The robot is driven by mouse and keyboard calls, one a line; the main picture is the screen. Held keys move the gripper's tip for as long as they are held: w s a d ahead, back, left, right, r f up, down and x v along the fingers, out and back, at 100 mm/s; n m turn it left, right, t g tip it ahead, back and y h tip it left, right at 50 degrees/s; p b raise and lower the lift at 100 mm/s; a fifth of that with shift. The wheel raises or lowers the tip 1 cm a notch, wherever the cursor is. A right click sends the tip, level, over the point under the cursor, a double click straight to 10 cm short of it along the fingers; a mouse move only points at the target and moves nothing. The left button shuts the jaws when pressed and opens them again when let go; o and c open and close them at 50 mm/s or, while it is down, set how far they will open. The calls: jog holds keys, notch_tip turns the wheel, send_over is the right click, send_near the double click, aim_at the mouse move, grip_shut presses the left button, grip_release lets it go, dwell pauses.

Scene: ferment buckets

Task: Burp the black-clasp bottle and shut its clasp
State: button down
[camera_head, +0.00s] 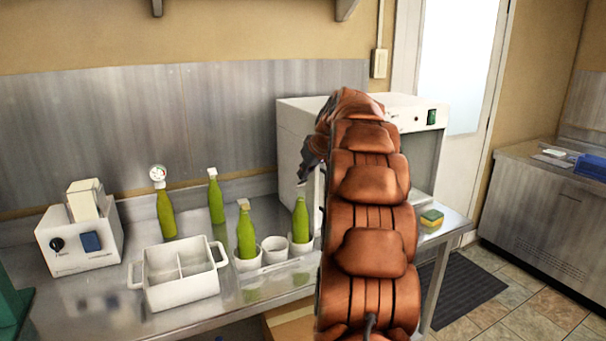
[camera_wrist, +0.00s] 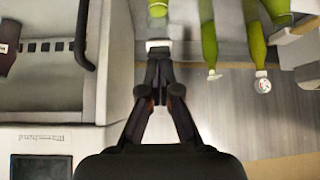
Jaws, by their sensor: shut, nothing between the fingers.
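Several green bottles stand on the steel counter. One (camera_head: 301,222) sits in the right-hand white cup of a rack, just below my gripper (camera_head: 307,172). Another (camera_head: 246,232) sits in the left cup, and two more (camera_head: 215,200) (camera_head: 166,216) stand behind, the leftmost with a round gauge (camera_head: 158,173) on top. The clasp colours are too small to tell, so I cannot pick out the black one. In the wrist view, my gripper (camera_wrist: 159,58) is shut and empty, its tips close to a pale bottle top (camera_wrist: 158,44); contact cannot be told.
A white two-compartment caddy (camera_head: 180,296) stands left of the cups, with an empty cup (camera_head: 274,250) between the bottles. A white appliance (camera_head: 290,140) is behind my arm. A boxy device (camera_head: 80,245) is at left. A sponge (camera_head: 431,218) lies near the right edge.

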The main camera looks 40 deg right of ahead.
jog(key=shift+s+f+b, duration=0.15)
jog(key=shift+s+b, duration=0.05)
jog(key=shift+b, duration=0.35)
jog(key=shift+t+b, duration=0.3)
